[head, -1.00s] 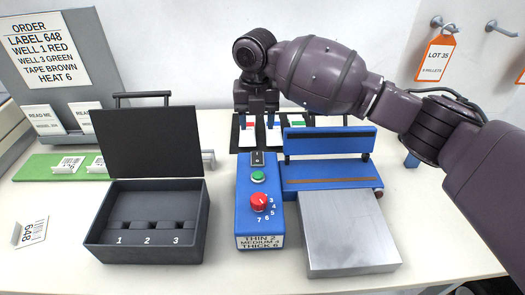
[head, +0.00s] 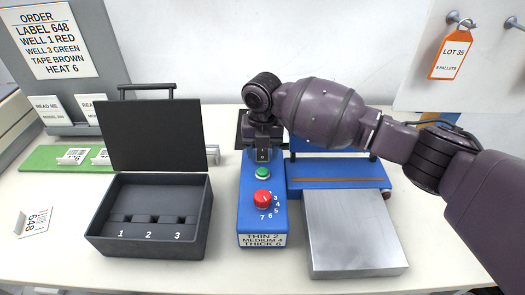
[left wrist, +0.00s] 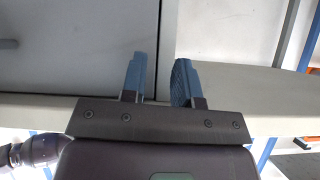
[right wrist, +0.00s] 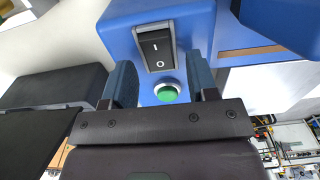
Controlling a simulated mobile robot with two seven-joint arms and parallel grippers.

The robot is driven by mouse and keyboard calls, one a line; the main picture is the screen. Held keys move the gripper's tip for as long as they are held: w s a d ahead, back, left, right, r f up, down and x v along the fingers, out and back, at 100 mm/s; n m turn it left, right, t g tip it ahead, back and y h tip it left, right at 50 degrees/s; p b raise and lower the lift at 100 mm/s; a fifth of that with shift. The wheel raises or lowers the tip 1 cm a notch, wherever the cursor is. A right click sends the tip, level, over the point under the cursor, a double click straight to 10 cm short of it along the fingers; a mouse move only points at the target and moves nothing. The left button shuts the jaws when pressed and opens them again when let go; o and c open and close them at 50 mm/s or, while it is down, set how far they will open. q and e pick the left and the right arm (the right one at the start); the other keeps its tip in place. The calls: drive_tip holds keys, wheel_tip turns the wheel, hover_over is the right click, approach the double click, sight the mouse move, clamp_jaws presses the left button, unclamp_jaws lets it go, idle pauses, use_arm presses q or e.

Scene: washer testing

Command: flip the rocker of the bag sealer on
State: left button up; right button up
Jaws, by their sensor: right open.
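The bag sealer's blue control box (head: 250,215) stands mid-table in the head view. Its black rocker (head: 262,155) is at the box's far end, beyond a green button (head: 262,173) and a red dial (head: 262,198). In the right wrist view the rocker (right wrist: 156,45) shows I and O marks; I cannot tell which side is pressed. My right gripper (right wrist: 160,64) is open, its fingers on either side of the box's rocker and button area, holding nothing. In the head view my right gripper (head: 264,140) is over the far end. My left gripper (left wrist: 160,65) is open and empty, away from the sealer.
The sealer's blue sealing bar section (head: 340,177) and silver platform (head: 350,232) stand right of the box. An open black case (head: 150,247) with three numbered wells is to its left. A label card (head: 37,221) lies at far left. An order board (head: 45,45) stands behind.

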drive_tip(key=shift+f, duration=0.35)
use_arm(q)
drive_tip(key=shift+s+f, duration=0.15)
